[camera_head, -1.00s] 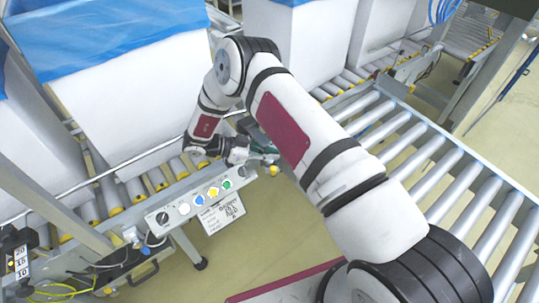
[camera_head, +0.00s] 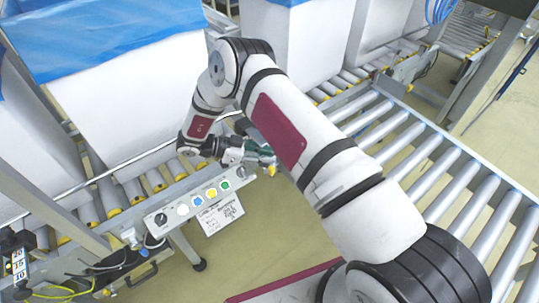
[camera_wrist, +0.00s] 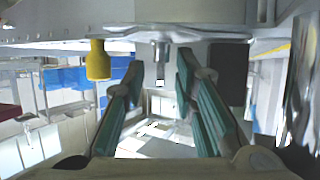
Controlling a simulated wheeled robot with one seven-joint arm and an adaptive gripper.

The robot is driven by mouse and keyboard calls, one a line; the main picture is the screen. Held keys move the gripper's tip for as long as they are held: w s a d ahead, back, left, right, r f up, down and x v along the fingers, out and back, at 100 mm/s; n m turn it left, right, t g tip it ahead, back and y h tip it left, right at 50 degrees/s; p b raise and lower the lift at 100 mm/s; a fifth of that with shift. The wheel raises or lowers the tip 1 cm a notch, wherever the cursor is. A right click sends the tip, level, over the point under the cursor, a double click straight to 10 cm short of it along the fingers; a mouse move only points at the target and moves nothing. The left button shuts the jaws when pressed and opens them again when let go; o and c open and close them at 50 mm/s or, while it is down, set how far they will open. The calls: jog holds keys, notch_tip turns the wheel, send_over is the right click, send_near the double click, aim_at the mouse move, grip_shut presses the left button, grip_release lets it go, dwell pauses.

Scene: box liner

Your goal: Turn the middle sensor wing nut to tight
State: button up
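My gripper (camera_head: 264,154) is beside the edge of the conveyor, to the right of the button panel. In the wrist view my gripper (camera_wrist: 160,80) is open, with its two teal-padded fingers apart and nothing between the pads. A small grey bolt-like part (camera_wrist: 160,55) hangs under a metal rail, ahead of and between the fingertips. It may be the sensor wing nut, but its wings and its turn position cannot be made out. In the head view the wing nut cannot be picked out near the gripper.
A yellow cylinder (camera_wrist: 97,60) hangs left of the fingers and a dark block (camera_wrist: 228,72) hangs to the right, both close. The button panel (camera_head: 195,203) is on the conveyor's front side. A large white box (camera_head: 120,100) with blue liner stands behind my arm.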

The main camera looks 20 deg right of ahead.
jog(key=v, duration=1)
jog(key=shift+a, duration=0.25)
jog(key=shift+r, duration=0.15)
